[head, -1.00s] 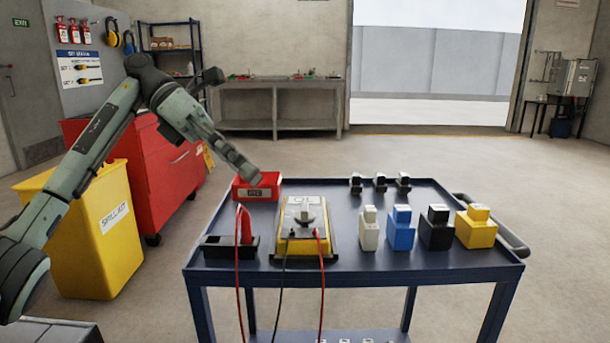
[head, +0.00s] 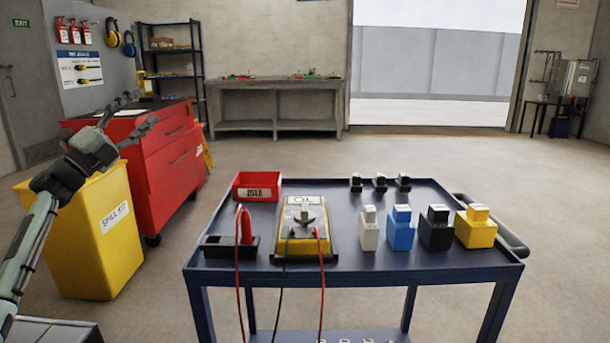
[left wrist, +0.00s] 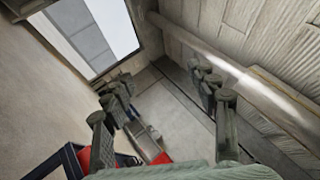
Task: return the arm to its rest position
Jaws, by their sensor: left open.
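My left arm is folded at the left edge of the head view. My left gripper (head: 136,114) is raised in front of the red tool cabinet, fingers spread and nothing between them. In the left wrist view the two fingers (left wrist: 165,90) stand wide apart and empty, with floor and wall behind them. My right gripper shows in neither view.
A blue cart (head: 350,277) bears a yellow tester (head: 290,240), a red bin (head: 257,194) and several coloured blocks. A yellow spill kit bin (head: 95,235) and the red cabinet (head: 168,165) stand close to my left arm. Floor right of the cart is clear.

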